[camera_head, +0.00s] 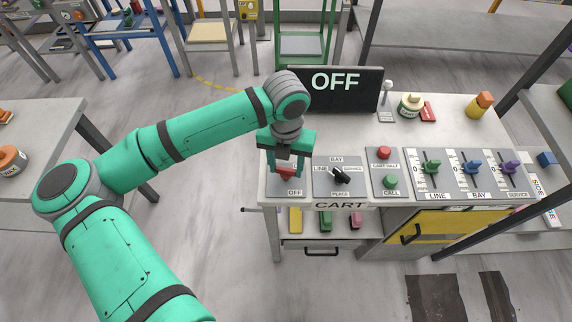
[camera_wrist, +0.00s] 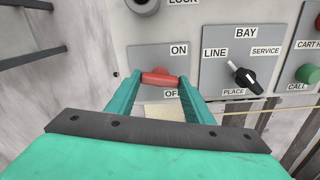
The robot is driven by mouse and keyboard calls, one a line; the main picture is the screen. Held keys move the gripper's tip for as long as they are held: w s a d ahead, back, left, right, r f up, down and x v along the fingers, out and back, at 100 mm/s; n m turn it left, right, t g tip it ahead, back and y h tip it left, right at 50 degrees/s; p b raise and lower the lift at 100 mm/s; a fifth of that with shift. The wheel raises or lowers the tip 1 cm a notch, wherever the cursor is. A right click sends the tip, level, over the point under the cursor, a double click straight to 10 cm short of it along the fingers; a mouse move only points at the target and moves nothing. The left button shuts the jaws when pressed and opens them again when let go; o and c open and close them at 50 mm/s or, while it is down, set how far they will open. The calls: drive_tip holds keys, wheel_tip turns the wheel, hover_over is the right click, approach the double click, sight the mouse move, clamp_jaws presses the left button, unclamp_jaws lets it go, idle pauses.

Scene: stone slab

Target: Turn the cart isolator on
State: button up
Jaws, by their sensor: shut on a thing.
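The cart isolator is a grey plate (camera_wrist: 137,55) on the cart's slab, with an ON label above and an OFF label below. Its red handle (camera_wrist: 161,78) lies between my fingertips in the wrist view, and my gripper (camera_wrist: 158,80) is shut on it. In the head view my gripper (camera_head: 287,170) reaches down over the plate and the red handle (camera_head: 286,172) shows between the fingers. Part of the plate and its labels is hidden by the gripper. A dark display (camera_head: 336,90) behind reads OFF.
Right of the isolator is a black selector knob (camera_head: 341,175) with LINE, BAY, SERVICE and PLACE labels. Further right are a red button (camera_head: 383,152), a green button (camera_head: 390,180) and coloured sliders (camera_head: 431,167). A grey lock part (camera_wrist: 143,5) sits above the plate.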

sight(286, 169)
drive_tip(key=m, duration=0.4)
drive_tip(key=shift+m, duration=0.3)
drive_tip(key=m, duration=0.3)
drive_tip(key=shift+m, duration=0.4)
drive_tip(key=m, duration=0.3)
drive_tip(key=shift+m, duration=2)
drive_tip(key=o, duration=1.1)
drive_tip(key=shift+c, duration=0.2)
drive_tip(key=shift+r, duration=0.15)
wheel_tip(286, 169, up, 11)
drive_tip(key=shift+f, duration=0.2)
